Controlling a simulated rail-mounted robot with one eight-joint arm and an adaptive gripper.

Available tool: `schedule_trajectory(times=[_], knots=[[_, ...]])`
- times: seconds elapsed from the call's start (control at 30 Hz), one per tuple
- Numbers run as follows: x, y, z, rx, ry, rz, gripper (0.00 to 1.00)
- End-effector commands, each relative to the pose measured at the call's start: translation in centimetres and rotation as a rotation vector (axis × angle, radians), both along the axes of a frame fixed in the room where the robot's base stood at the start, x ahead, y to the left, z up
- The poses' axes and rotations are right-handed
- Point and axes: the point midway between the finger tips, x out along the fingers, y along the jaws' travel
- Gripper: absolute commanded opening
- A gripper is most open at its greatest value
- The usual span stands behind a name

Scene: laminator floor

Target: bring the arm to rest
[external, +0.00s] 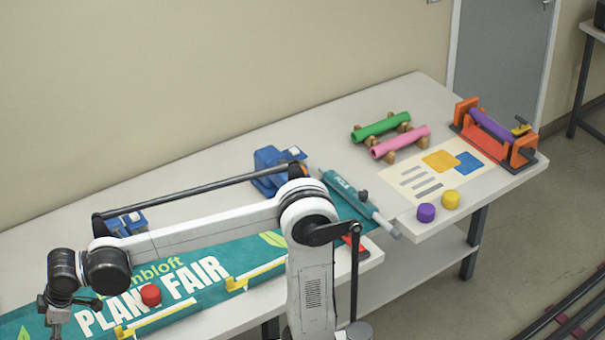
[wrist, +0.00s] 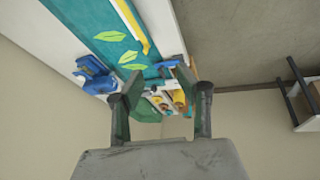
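My gripper (wrist: 160,104) shows in the wrist view with its two dark fingers spread apart and nothing between them. In the external view my gripper (external: 57,318) is at the lower left, in front of the teal banner (external: 200,256), partly cut off by the picture's edge. My white arm reaches left from its upright link, above the table (external: 190,170). The gripper touches nothing that I can see; its exact height above the table is hard to tell.
The banner bears a red knob (external: 151,295) and yellow strips (external: 256,274). The table's back strip is clear.

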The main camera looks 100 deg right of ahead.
Motion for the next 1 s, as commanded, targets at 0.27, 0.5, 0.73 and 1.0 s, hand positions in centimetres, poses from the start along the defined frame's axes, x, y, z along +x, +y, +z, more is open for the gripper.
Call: schedule_trajectory(times=[0.27, 0.5, 0.73, 1.0], knots=[[-9.0, 0.1, -1.7, 0.057, -0.069, -0.039, 0.34], [-16.2, 0.3, -4.8, 0.107, -0.129, -0.073, 0.34], [-22.6, 0.6, -9.0, 0.156, -0.185, -0.107, 0.34], [-26.9, 0.8, -12.9, 0.196, -0.228, -0.134, 0.34]])
